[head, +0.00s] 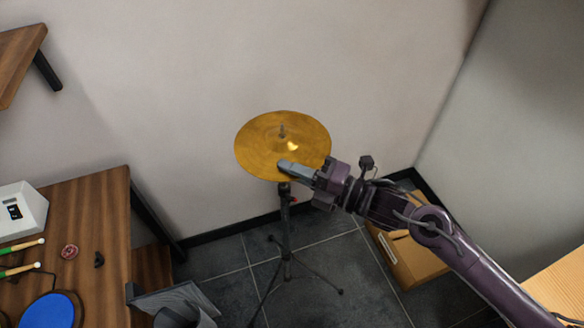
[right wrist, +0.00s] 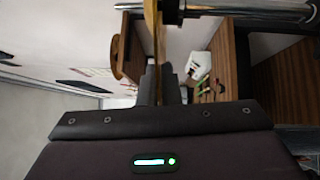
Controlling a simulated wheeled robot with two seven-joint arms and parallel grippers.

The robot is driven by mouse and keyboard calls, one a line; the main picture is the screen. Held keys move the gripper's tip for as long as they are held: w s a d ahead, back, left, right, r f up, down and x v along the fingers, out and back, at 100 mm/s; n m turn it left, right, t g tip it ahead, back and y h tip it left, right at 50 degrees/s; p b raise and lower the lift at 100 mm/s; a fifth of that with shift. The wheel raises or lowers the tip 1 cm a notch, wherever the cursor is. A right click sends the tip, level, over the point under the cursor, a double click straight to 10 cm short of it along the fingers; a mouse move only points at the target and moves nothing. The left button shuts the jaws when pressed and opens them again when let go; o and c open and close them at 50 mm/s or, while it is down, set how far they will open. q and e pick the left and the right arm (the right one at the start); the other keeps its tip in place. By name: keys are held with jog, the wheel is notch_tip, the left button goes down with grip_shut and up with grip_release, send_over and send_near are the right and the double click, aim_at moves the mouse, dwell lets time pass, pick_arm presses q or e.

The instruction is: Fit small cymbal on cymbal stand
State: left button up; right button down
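The small golden cymbal (head: 262,150) sits roughly level at the top of the cymbal stand (head: 286,235). The stand's thin rod tip pokes up through the cymbal's centre. My right gripper (head: 290,168) is at the cymbal's near edge, with a finger lying over the rim. In the right wrist view the cymbal (right wrist: 156,50) is edge-on between the two fingers (right wrist: 160,86), which are closed on its rim. The stand's black top and chrome pole (right wrist: 235,8) lie right beside the cymbal's underside there. My left gripper is not in view.
A wooden table (head: 95,215) at left holds a white box (head: 20,212), green sticks (head: 22,246) and a blue pad (head: 52,312). A cardboard box (head: 410,258) stands behind my right arm. A dark bin (head: 180,305) is near the table. The wall is close behind the cymbal.

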jog(key=shift+f+b, duration=0.3)
jog(key=shift+f, duration=0.1)
jog(key=c, duration=1.6)
grip_release()
jog(key=shift+o, duration=0.2)
jog(key=b+v, duration=0.1)
jog(key=v, duration=0.6)
jog(key=shift+s+d, duration=0.15)
jog(key=shift+d, duration=0.25)
